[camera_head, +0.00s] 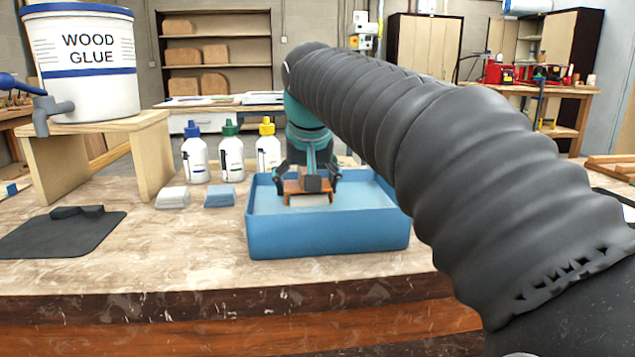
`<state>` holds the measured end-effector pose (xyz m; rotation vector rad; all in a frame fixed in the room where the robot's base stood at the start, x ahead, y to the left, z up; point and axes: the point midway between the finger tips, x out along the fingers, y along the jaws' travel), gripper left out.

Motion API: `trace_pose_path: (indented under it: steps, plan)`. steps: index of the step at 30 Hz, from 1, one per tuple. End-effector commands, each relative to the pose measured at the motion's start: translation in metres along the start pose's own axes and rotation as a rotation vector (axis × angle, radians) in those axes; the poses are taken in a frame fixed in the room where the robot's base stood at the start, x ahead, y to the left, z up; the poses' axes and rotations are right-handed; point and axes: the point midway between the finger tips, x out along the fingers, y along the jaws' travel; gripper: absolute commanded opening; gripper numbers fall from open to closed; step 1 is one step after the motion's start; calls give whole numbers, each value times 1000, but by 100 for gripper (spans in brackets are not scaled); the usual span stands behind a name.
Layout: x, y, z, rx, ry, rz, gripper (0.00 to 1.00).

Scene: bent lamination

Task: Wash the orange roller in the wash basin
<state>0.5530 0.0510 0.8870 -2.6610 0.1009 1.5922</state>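The blue wash basin (330,235) stands on the worktop, with pale water (365,196) inside. My gripper (308,182) reaches down over the back part of the basin. Its dark fingers are at either side of the orange roller (293,187) and appear closed on it. The roller lies crosswise at about the water's surface, with a pale strip along its lower edge. I cannot tell how deep it dips. My arm's dark sleeve covers the area right of the basin.
Three bottles with blue, green (230,155) and yellow caps stand behind and left of the basin. A wood glue bucket (85,65) sits on a wooden stand (150,150) at left. A dark mat (60,238) lies front left.

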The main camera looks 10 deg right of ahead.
Motion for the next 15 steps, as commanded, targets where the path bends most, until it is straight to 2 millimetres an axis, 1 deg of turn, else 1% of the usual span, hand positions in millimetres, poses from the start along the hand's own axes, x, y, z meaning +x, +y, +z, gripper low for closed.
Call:
trace_pose_path:
  steps: [6, 12, 15]
  plan:
    - [0, -5, 0, 0, 1, 1, 56]
    - [0, -4, 0, 0, 1, 1, 56]
    - [0, 0, 0, 1, 1, 1, 56]
